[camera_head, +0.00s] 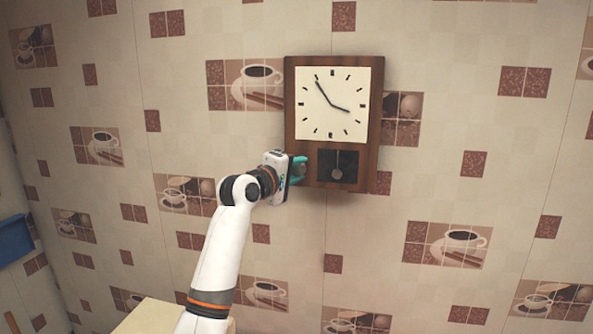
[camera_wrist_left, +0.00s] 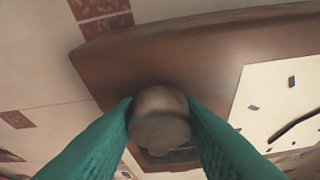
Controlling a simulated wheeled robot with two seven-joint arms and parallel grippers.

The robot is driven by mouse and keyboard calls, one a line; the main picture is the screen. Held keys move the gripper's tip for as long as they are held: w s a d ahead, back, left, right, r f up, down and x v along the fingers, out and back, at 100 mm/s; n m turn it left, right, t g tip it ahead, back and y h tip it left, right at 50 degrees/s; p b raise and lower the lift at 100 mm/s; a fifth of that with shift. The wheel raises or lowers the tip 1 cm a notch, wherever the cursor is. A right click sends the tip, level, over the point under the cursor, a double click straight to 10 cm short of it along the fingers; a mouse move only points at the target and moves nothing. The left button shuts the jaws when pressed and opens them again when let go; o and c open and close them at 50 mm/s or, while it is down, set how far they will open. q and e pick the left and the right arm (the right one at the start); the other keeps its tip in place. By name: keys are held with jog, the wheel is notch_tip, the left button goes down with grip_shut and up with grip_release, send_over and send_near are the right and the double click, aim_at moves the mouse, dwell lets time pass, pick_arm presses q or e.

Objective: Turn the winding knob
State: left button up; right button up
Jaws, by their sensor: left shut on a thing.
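A wooden wall clock (camera_head: 375,110) with a square white face and a dark pendulum window (camera_head: 324,170) hangs on the wall. My left gripper (camera_head: 299,170) is at the clock's lower left side. In the left wrist view, the winding knob (camera_wrist_left: 160,116) is a rounded, brownish-grey piece on the wooden case (camera_wrist_left: 190,55). The teal fingers of my left gripper (camera_wrist_left: 160,122) are shut on the knob, one on each side. In the head view the knob is hidden by the gripper. My right gripper is not in view.
The wall (camera_head: 480,110) is covered in oilcloth printed with coffee cups and red squares. A blue object (camera_head: 14,240) is at the left edge. A pale surface (camera_head: 150,316) lies below, behind my left arm. The wall to the right of the clock is clear.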

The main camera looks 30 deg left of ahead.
pick_arm(q)
jog(key=o, duration=1)
jog(key=shift+c, duration=0.2)
jog(key=s+a+b, duration=0.1)
jog(key=s+b, duration=0.4)
jog(key=s, duration=0.7)
jog(key=shift+a+r, duration=0.15)
jog(key=shift+a, duration=0.1)
